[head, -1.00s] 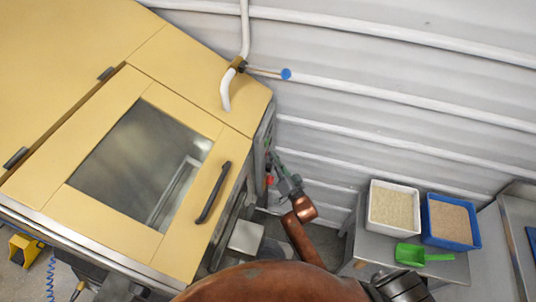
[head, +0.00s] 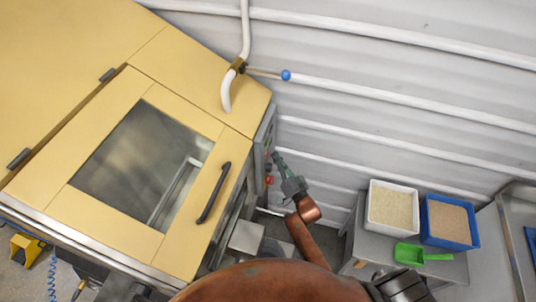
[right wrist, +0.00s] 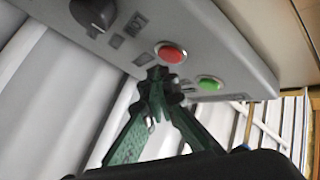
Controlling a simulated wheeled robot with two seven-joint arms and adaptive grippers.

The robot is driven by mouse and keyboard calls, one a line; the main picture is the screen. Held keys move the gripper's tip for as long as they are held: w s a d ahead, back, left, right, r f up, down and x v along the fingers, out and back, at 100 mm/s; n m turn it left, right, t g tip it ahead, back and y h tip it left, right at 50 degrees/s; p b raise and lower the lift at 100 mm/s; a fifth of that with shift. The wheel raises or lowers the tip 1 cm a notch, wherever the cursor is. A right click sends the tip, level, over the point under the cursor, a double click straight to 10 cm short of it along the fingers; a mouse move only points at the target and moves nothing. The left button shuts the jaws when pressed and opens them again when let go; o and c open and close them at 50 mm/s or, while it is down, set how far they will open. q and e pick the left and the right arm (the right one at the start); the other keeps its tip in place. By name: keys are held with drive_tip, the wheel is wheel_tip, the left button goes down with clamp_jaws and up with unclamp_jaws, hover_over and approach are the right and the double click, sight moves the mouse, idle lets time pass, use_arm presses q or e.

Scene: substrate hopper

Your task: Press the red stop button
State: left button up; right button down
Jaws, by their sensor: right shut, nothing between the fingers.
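The red stop button (right wrist: 171,53) sits in a pale ring on a grey control panel (right wrist: 215,35) in the right wrist view. A green button (right wrist: 211,83) is beside it. My right gripper (right wrist: 155,76) is shut and empty, its green fingers brought together at dark tips. The tips appear just below and left of the red button; I cannot tell whether they touch it. My left gripper is not in view.
The yellow machine (head: 150,80) with a window and black handle (head: 214,192) fills the left. A black knob (right wrist: 95,12) is on the panel. A white bin (head: 393,227), a blue bin (head: 450,238) and a green scoop (head: 422,255) stand on a grey table at right.

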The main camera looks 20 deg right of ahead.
drive_tip(key=s+d+p, duration=0.1)
drive_tip(key=d, duration=0.1)
drive_tip(key=s+d, duration=0.2)
drive_tip(key=shift+p, duration=0.35)
idle(0.8)
